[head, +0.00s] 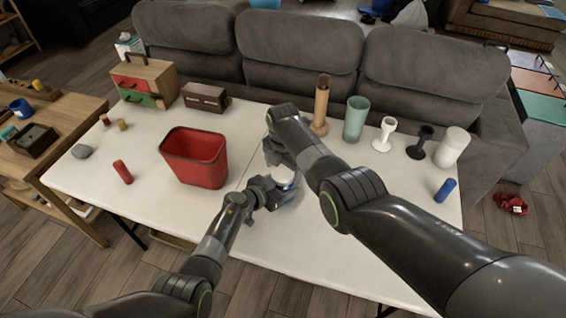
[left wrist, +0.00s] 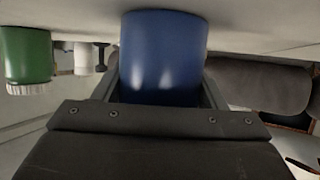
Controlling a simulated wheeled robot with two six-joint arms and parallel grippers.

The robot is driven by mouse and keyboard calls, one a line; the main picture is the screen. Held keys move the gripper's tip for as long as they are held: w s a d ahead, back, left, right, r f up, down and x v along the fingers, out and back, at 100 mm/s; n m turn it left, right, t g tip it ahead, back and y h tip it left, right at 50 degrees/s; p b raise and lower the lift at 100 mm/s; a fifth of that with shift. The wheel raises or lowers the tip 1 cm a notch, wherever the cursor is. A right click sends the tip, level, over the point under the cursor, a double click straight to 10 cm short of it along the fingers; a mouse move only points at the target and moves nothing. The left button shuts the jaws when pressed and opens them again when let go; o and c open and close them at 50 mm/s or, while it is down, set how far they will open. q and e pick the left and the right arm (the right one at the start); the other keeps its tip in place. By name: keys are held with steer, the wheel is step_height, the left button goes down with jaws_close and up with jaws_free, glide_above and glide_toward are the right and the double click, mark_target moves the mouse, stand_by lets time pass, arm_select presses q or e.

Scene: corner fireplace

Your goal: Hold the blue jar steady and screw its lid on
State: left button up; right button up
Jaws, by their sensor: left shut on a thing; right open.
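The blue jar (left wrist: 162,55) fills the middle of the left wrist view, between the fingers of my left gripper (left wrist: 160,92). That gripper is shut on it. In the head view my left gripper (head: 268,190) is at the middle of the white table, and the jar's body is mostly hidden. A pale round top, apparently the white lid (head: 286,177), shows between the two grippers. I cannot tell how it sits on the jar. My right gripper (head: 273,152) is open, just behind and above it, partly hidden by its own arm.
A red bin (head: 195,158) stands left of the grippers. A green jar with a white lid (left wrist: 28,58) shows in the left wrist view. A wooden tube (head: 321,105), green tumbler (head: 355,119) and white goblet (head: 384,134) stand at the back right. The table's front right is clear.

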steer(key=shift+f, duration=0.2)
steer(key=c, duration=1)
steer(key=m, duration=1)
steer(key=o, duration=1.1)
steer(key=shift+s, duration=0.1)
